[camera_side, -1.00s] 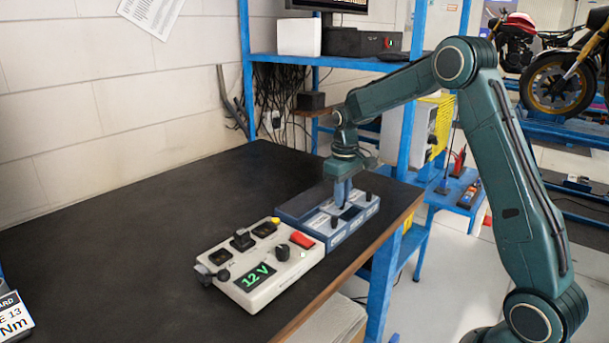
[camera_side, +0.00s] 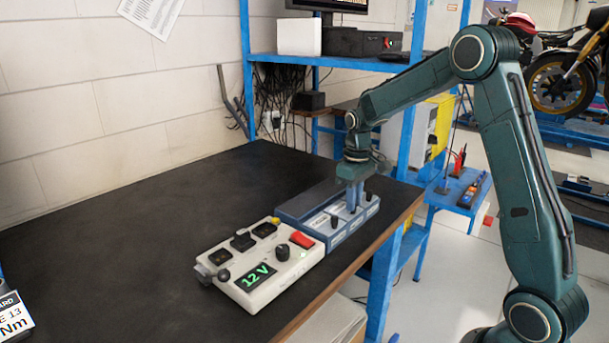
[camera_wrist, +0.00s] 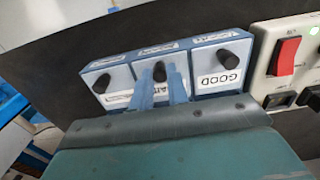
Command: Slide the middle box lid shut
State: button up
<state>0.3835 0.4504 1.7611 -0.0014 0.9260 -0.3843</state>
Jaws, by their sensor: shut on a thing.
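The blue box (camera_side: 300,207) has three side-by-side sliding lids, each with a black knob and a white label. My gripper (camera_wrist: 159,77) is shut on the middle lid's black knob (camera_wrist: 159,71), with one finger on each side. In the side view my gripper (camera_side: 354,205) points down onto the middle of the box and hides part of that lid. The lid labelled GOOD (camera_wrist: 213,62) is to the right in the wrist view.
A cream control unit (camera_side: 231,285) with a green 12 V display, a red switch and several knobs stands close beside the box. The bench's front edge is close to the box.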

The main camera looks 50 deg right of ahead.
jog(key=o, duration=0.7)
jog(key=shift+c, duration=0.2)
jog(key=shift+r, duration=0.15)
jog(key=shift+r, duration=3.4)
jog(key=shift+s+a+r, duration=0.25)
jog(key=s+a+r+t, duration=0.2)
jog(key=s+a+r, duration=0.2)
jog(key=s+a, duration=0.35)
jog(key=s+a+r+t, duration=0.2)
jog(key=s+a+r, duration=0.2)
jog(key=s+a, duration=0.3)
jog(key=s+a+f+t, duration=0.1)
jog(key=s+a+f, duration=0.1)
jog(key=s, duration=0.7)
jog(key=shift+s+f+t, duration=0.2)
jog(key=shift+f+t, duration=0.05)
jog(key=shift+t, duration=0.05)
